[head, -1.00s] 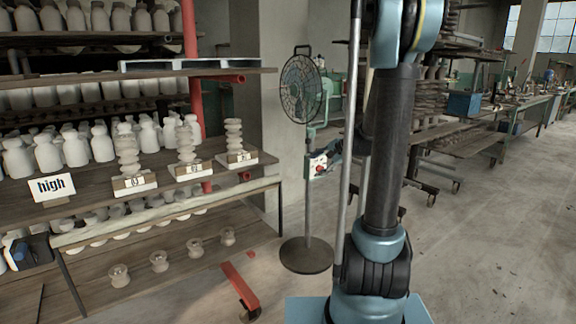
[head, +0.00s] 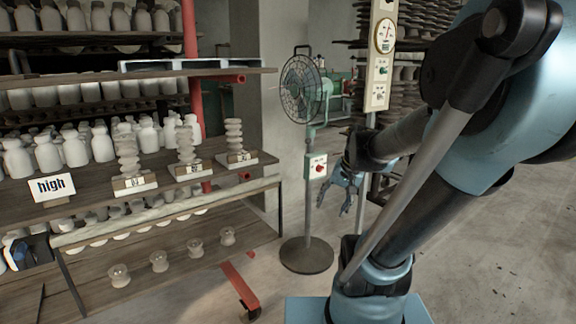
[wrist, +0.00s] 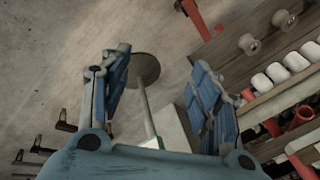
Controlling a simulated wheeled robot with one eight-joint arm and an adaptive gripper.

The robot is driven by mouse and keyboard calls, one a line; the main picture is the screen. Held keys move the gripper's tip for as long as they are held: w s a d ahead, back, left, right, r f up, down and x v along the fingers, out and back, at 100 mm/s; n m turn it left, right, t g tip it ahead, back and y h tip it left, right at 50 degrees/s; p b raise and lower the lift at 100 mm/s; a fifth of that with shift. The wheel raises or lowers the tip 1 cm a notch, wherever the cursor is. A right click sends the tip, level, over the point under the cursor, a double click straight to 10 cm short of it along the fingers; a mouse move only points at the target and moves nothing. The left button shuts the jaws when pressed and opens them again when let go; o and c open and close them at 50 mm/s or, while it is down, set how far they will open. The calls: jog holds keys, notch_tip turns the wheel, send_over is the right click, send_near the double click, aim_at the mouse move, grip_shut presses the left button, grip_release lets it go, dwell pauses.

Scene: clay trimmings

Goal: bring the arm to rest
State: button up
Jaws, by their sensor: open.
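My gripper (head: 345,193) hangs in front of my folded arm, just right of the fan stand in the head view, with its fingers pointing down. In the wrist view its two blue fingers (wrist: 160,92) are spread wide apart with nothing between them. The floor, the fan's round base (wrist: 143,68) and its pole show beyond the fingers. My gripper touches nothing that I can see.
A standing fan (head: 302,90) with a red-button box (head: 317,168) is close left of my gripper. A wooden shelf (head: 90,190) with pale jars and stacked clay pieces fills the left. A panel with a gauge (head: 381,55) stands behind. Floor is clear at right.

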jog(key=s+d+f+n+g+h, duration=0.1)
jog(key=s+d+f+n+h, duration=0.1)
jog(key=s, duration=0.9)
notch_tip(320, 180, down, 3)
jog(key=shift+d+f+n+h, duration=0.1)
jog(key=shift+d+n+h, duration=0.45)
jog(key=shift+d, duration=0.7)
